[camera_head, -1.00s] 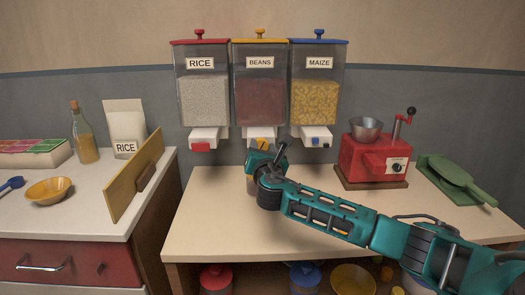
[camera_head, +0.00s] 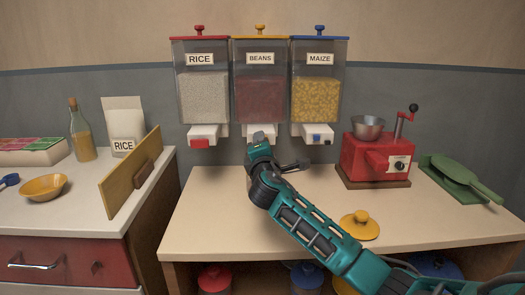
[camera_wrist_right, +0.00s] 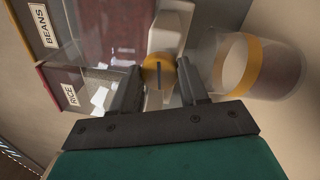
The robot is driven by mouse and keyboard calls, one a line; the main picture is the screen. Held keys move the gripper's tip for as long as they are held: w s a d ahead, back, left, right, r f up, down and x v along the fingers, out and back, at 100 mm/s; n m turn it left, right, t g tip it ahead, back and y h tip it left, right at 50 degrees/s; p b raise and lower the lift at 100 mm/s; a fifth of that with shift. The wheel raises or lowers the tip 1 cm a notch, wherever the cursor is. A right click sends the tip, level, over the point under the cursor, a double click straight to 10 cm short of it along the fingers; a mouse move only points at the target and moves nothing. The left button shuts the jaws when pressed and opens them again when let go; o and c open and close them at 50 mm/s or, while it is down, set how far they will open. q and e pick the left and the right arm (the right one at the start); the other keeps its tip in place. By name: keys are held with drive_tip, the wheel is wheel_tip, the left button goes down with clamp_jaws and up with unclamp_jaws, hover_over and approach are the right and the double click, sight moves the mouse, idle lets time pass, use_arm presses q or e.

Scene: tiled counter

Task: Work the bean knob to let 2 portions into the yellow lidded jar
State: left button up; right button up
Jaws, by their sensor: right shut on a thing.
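The beans dispenser (camera_head: 260,98) hangs on the wall between rice and maize, with dark red beans behind its clear front. Its yellow round knob (camera_wrist_right: 158,72) shows in the right wrist view between the fingers, its dark slot running up and down in that picture. My right gripper (camera_wrist_right: 158,88) is shut on the knob; in the head view it (camera_head: 258,142) covers it. The clear jar (camera_wrist_right: 262,68) with a yellow band stands below the spout, mostly hidden by my arm in the head view. Its contents are unclear. A yellow lid (camera_head: 359,225) lies on the counter. My left gripper is out of view.
A red grinder (camera_head: 375,158) stands right of the dispensers, with a green press (camera_head: 462,178) beyond it. A wooden board (camera_head: 130,172) stands at the left counter's edge. Lidded jars sit on the shelf below. The front left of the middle counter (camera_head: 215,225) is clear.

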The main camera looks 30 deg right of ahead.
drive_tip(key=m+b, duration=0.2)
drive_tip(key=m, duration=0.8)
drive_tip(key=m+g+h+b, duration=0.1)
drive_tip(key=m+b, duration=0.1)
drive_tip(key=m, duration=0.8)
drive_tip(key=shift+a+m+g+b, duration=0.1)
drive_tip(key=shift+m+g+b, duration=0.2)
drive_tip(key=shift+m+b, duration=0.1)
drive_tip(key=shift+m, duration=0.3)
drive_tip(key=o, duration=1.1)
drive_tip(key=shift+w, duration=0.1)
drive_tip(key=shift+c, duration=0.2)
